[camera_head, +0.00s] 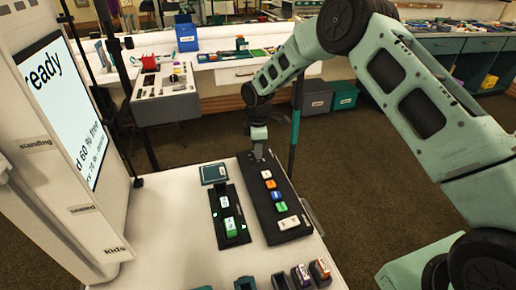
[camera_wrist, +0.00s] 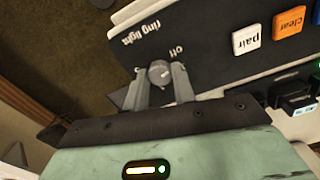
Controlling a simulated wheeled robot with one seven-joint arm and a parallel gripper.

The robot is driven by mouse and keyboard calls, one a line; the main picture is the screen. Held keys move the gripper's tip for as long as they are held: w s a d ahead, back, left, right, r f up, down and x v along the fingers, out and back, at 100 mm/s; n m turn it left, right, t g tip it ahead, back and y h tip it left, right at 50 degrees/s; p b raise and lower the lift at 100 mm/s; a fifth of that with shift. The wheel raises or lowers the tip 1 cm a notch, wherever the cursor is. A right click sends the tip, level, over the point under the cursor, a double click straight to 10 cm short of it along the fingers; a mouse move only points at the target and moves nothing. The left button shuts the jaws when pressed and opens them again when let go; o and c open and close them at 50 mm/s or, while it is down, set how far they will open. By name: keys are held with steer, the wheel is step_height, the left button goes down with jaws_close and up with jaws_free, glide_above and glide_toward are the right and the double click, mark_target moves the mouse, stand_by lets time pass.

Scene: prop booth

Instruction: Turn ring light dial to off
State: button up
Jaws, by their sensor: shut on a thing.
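The ring light dial (camera_wrist: 160,72) is a small round grey knob on a black control panel (camera_wrist: 205,45). The words "ring light" and "off" are printed beside it, upside down in the wrist view. My gripper (camera_wrist: 159,84) is shut on the dial, one finger on each side. A small pale mark shows on the knob, but I cannot tell its exact setting. In the head view the panel (camera_head: 259,217) lies on a white counter, and my gripper (camera_head: 258,152) points down at its far end, hiding the dial.
Along the panel are a white "pair" button (camera_wrist: 246,40), an orange "clear" button (camera_wrist: 289,21) and others. A second black device (camera_head: 230,222) with a green-lit part lies left of it. A screen kiosk (camera_head: 75,110) stands at left. Small items line the counter's near edge.

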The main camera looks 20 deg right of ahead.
steer(key=shift+n, duration=1.1)
steer(key=o, duration=1)
steer(key=shift+r, duration=0.15)
step_height(320, 180, up, 17)
steer(key=b, duration=0.1)
steer(key=shift+r, duration=0.1)
